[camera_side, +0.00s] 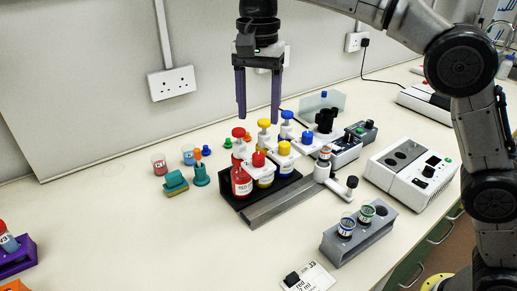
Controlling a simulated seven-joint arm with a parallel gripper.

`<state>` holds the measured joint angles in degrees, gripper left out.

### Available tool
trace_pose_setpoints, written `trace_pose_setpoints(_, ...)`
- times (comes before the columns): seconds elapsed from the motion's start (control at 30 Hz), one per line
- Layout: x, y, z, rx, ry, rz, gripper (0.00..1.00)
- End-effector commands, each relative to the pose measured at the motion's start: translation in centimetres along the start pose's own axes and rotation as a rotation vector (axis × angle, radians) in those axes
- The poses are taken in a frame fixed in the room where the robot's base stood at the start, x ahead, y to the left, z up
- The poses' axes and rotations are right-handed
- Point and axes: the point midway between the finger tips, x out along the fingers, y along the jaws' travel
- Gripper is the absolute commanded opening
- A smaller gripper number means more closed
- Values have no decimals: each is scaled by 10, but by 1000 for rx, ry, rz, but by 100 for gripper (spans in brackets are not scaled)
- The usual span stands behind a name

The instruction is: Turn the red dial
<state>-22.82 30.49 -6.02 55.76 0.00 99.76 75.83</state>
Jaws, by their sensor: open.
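A red bottle (241,182) stands at the left front of a black rack. It has a red round knob (238,132) on top, and a second red knob, dial-like (258,159), sits on a white part just to its right. I cannot tell for certain which one the task calls the dial. My gripper (258,116) points down with its two dark purple fingers spread, empty, and appears above the bottle group. Its depth relative to the red knobs is hard to judge. It does not appear to touch them.
Yellow (284,148) and blue (307,137) knobs sit close beside the red ones. A grey vial rack (359,236) stands front right, and a white device (411,170) behind it. A teal block (175,183) lies left. The front left of the bench is mostly clear.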

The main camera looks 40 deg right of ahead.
Motion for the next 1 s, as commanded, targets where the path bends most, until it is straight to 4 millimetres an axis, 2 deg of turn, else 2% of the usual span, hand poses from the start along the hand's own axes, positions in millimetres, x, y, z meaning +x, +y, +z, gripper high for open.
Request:
trace_pose_setpoints(0.3,56,1,0,0,-1,5,63)
trace_pose_setpoints(0.5,84,1,0,0,0,1,63)
trace_pose_setpoints(0.7,96,1,0,0,0,1,63)
trace_pose_setpoints(0.97,97,1,0,0,0,0,63)
trace_pose_setpoints(1.0,97,1,0,0,0,0,60)
